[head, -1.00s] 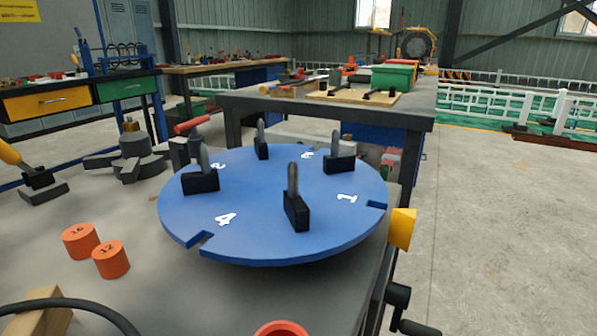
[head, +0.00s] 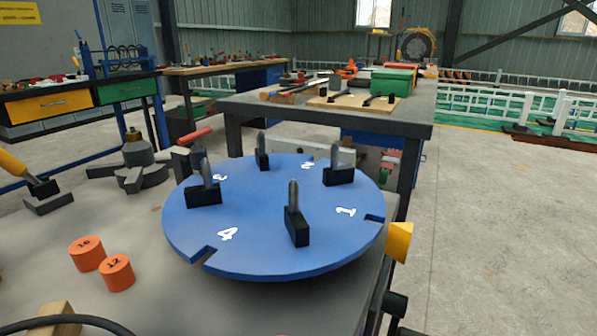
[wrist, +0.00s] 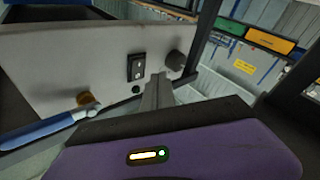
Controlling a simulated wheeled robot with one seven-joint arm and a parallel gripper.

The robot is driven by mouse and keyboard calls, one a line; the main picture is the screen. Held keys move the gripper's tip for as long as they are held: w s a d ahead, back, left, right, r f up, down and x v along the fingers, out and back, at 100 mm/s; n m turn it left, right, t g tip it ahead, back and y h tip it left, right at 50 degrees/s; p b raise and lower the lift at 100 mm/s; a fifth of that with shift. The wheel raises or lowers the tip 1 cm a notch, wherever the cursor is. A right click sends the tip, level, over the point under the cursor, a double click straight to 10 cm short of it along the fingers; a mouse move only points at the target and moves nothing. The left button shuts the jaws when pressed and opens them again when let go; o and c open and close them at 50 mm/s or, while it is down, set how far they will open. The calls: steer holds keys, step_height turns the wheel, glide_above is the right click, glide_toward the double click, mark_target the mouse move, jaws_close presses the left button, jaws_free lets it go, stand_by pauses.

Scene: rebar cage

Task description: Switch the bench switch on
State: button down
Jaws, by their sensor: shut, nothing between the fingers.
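The bench switch looks to be the black rocker (wrist: 136,67) on a pale grey panel (wrist: 60,62) in the wrist view. Its on or off position is too small to tell. A small dark green round part (wrist: 136,89) sits just below it, and a dark round knob (wrist: 175,61) is to its right. My gripper (wrist: 158,78) has its grey fingers together and empty. In the picture the fingertips lie between the rocker and the dark knob; I cannot tell whether they touch the panel. My gripper is not visible in the head view.
In the wrist view, a blue-handled tool (wrist: 40,132) and an orange-brown round part (wrist: 85,98) lie left of the fingers. In the head view, a blue disc (head: 270,245) with upright pegs stands on the near bench. Open floor (head: 500,230) is on the right.

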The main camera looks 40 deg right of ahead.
steer(key=shift+w+d+f, duration=0.1)
steer(key=shift+w+d, duration=0.2)
steer(key=shift+d, duration=0.55)
steer(key=shift+d, duration=0.1)
stand_by(1.4)
steer(key=shift+w+d, duration=0.1)
steer(key=shift+d, duration=0.2)
steer(key=shift+w+d, duration=0.15)
steer(key=shift+d, duration=0.1)
stand_by(0.7)
steer(key=shift+a, duration=0.1)
steer(key=shift+s+a+p, duration=0.3)
steer(key=shift+a+p, duration=0.25)
